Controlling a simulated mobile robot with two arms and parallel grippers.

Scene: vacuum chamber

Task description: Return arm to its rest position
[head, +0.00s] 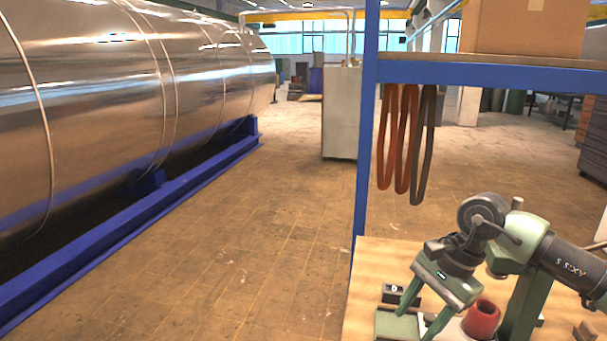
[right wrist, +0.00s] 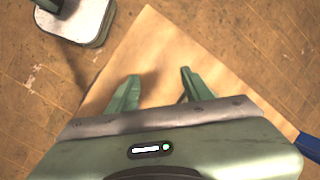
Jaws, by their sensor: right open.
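My right arm (head: 545,255) comes in from the right in the head view, bent over the wooden tabletop (head: 370,275). Its green gripper (head: 416,324) points down and to the left above that surface. In the right wrist view the two fingers of the gripper (right wrist: 158,76) stand apart with nothing between them. The wooden surface (right wrist: 155,45) lies below them, with a corner at the top. My left arm and gripper are not in view.
A blue shelf post (head: 364,130) rises at the table's left, with red and dark loops (head: 398,140) hanging beside it. A cardboard box (head: 525,25) sits on the shelf. A small dark block (head: 394,293) and a red cup-like piece (head: 482,319) are near the gripper.

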